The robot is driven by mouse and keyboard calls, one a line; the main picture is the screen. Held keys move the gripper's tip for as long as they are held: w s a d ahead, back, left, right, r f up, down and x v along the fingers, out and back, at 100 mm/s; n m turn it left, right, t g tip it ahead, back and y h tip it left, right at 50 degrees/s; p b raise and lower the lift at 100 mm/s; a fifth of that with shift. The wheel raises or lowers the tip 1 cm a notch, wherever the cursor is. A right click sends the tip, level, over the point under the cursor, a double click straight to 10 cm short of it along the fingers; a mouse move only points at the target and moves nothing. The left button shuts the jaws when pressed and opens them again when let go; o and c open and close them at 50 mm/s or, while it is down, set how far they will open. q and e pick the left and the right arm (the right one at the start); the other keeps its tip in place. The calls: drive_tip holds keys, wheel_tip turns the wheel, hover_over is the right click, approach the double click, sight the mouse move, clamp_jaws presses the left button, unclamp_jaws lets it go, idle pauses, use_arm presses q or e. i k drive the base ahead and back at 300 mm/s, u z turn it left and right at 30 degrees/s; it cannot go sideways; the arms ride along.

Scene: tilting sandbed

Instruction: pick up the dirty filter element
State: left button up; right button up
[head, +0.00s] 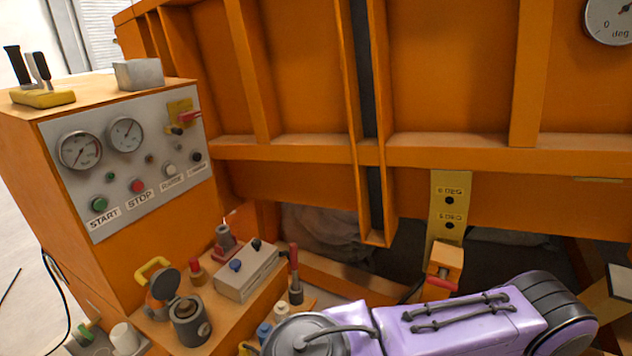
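No part that I can tell for sure to be the dirty filter element shows. A dark grey filter housing (190,321) stands at the lower left on an orange ledge, with its round lid (165,284) swung up. A white cylinder (125,338), possibly a filter element, stands upright on a grey surface at the bottom left. One of my purple arms crosses the bottom right, but neither gripper shows.
An orange control cabinet (84,254) with gauges and buttons stands at the left. A grey valve box (248,270) and a red-handled lever (294,272) are right of the housing. The orange ribbed bed (450,153) fills the back. A yellow handle (153,268) rises by the lid.

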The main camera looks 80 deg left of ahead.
sight(187, 308)
drive_tip(key=z, duration=0.5)
drive_tip(key=k, duration=2.7)
drive_tip(key=u, duration=0.1)
drive_tip(key=i, duration=1.45)
